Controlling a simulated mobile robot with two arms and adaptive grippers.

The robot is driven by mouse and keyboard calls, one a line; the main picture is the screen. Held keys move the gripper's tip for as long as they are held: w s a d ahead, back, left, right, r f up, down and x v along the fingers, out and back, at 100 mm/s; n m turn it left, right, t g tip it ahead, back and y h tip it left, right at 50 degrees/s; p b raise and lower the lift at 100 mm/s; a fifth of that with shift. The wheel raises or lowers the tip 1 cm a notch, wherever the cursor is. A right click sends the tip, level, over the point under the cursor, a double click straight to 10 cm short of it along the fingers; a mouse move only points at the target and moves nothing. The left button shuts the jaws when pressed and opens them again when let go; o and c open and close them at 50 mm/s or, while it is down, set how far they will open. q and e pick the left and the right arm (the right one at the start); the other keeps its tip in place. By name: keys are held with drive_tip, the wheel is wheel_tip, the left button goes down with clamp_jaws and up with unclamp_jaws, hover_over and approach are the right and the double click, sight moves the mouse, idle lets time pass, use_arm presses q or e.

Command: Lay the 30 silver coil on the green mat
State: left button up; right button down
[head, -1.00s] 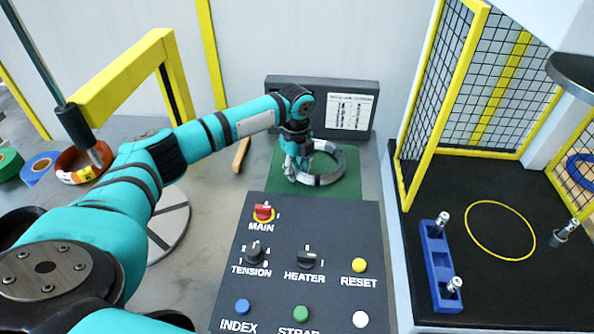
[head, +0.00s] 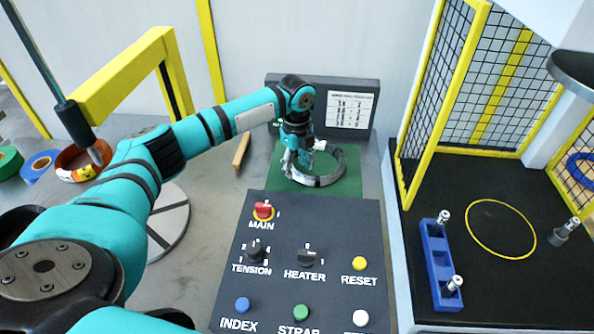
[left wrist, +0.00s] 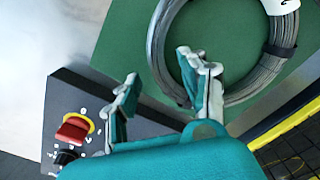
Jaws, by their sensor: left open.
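The silver coil (head: 340,168) is a grey wire ring lying flat on the green mat (head: 350,188), behind the control panel. The left wrist view also shows the coil (left wrist: 160,45), with a white tag at its upper right; the tag's number cannot be read. My left gripper (head: 298,160) is over the coil's left side, pointing down. In the left wrist view the left gripper (left wrist: 163,76) has its fingers apart: one overlaps the coil's near rim, the other is outside the ring. My right gripper is not in view.
The control panel (head: 280,280) with knobs and buttons stands just in front of the mat. A dark sign board (head: 350,108) stands behind it. A yellow-framed mesh cage (head: 440,110) is at the right. Tape rolls and a yellow frame are at the left.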

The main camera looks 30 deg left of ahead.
use_arm(q)
wheel_tip(320, 180, up, 10)
drive_tip(key=b, duration=0.1)
drive_tip(key=shift+f, duration=0.15)
idle(0.5)
